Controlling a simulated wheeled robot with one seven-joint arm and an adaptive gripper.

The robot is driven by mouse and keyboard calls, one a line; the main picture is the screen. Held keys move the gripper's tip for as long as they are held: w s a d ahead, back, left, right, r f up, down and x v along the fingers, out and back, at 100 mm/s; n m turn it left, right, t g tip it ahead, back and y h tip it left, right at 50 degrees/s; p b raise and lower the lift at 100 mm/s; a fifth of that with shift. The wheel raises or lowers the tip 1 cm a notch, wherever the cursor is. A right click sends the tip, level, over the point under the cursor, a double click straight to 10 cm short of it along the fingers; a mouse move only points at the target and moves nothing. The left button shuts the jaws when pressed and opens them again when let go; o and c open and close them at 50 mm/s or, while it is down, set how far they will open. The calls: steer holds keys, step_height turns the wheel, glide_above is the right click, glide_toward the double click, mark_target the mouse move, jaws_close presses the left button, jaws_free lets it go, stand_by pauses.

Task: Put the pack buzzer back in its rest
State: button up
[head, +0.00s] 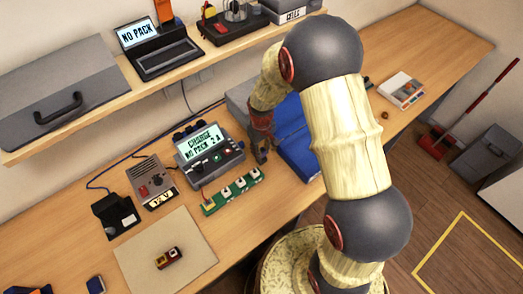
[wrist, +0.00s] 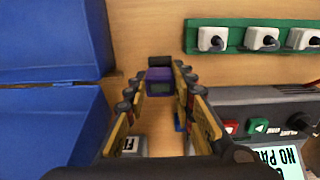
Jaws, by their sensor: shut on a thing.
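My gripper (wrist: 160,88) is shut on a small purple block with a dark top, which I take to be the pack buzzer (wrist: 159,80); its fingers press on both sides. In the head view my gripper (head: 262,152) points down between the charger and the blue case, and the held block cannot be made out there. Whether the block touches the bench is unclear. I cannot tell for sure which thing is the buzzer's rest.
The charger (head: 209,147) reads "NO PACK". A green strip with white sockets (head: 232,190) lies in front; it also shows in the wrist view (wrist: 250,48). The open blue case (head: 296,140) is close on the right. A mat (head: 142,258) lies front left.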

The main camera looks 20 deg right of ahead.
steer(key=shift+f+b, duration=0.6)
steer(key=shift+f, duration=0.35)
steer(key=o, duration=0.9)
steer(key=shift+o, duration=0.8)
steer(key=shift+r, duration=0.1)
step_height(320, 180, up, 12)
steer(key=shift+f, duration=0.1)
